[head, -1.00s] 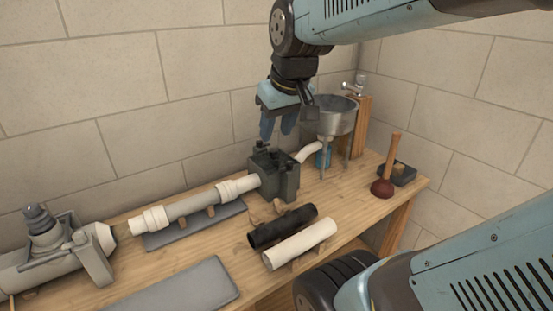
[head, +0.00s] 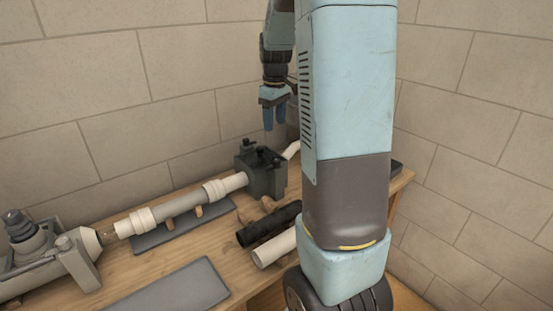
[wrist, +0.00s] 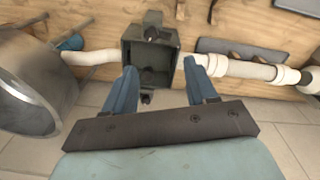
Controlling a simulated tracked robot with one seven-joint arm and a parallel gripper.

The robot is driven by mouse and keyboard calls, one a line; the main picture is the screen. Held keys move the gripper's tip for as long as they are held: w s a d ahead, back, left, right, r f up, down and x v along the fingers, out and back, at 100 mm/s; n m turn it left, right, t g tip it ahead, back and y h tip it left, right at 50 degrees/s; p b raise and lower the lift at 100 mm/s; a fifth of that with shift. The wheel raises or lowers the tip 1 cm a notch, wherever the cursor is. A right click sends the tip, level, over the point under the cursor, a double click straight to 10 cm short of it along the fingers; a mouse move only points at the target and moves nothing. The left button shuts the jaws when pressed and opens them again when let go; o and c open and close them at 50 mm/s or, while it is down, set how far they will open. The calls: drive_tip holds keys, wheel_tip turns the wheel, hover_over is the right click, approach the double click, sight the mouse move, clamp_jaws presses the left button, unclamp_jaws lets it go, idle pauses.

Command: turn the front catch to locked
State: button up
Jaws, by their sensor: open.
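A dark grey-green box (head: 265,176) stands on the bench at the right end of the pale pipe run. Small black catches (head: 262,154) sit on its top; I cannot tell which is the front one or how it is set. In the wrist view the box (wrist: 167,68) shows a square recess. A dark knob (wrist: 152,33) lies at its far side, and a small black piece (wrist: 146,98) at its near edge. My gripper (head: 274,122) is above the box, fingers down, open and empty. In the wrist view my gripper (wrist: 160,70) has the box between its parted fingers.
A white pipe (head: 220,190) joins the box from the left. Black (head: 268,224) and white (head: 274,248) tubes lie in front of it. A metal basin (wrist: 28,85) stands beside the box. A grey plate (head: 180,288) lies at the front. My arm hides the bench's right part.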

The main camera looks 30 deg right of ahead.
sight(277, 160)
drive_tip(key=shift+n, duration=0.3)
drive_tip(key=f, duration=0.5)
drive_tip(key=w+d+f, duration=0.1)
drive_tip(key=f, duration=0.9)
drive_tip(key=shift+w+d+f, duration=0.25)
drive_tip(key=shift+d, duration=0.15)
drive_tip(key=shift+c, duration=0.5)
drive_tip(key=c, duration=1)
drive_tip(key=shift+o, duration=0.2)
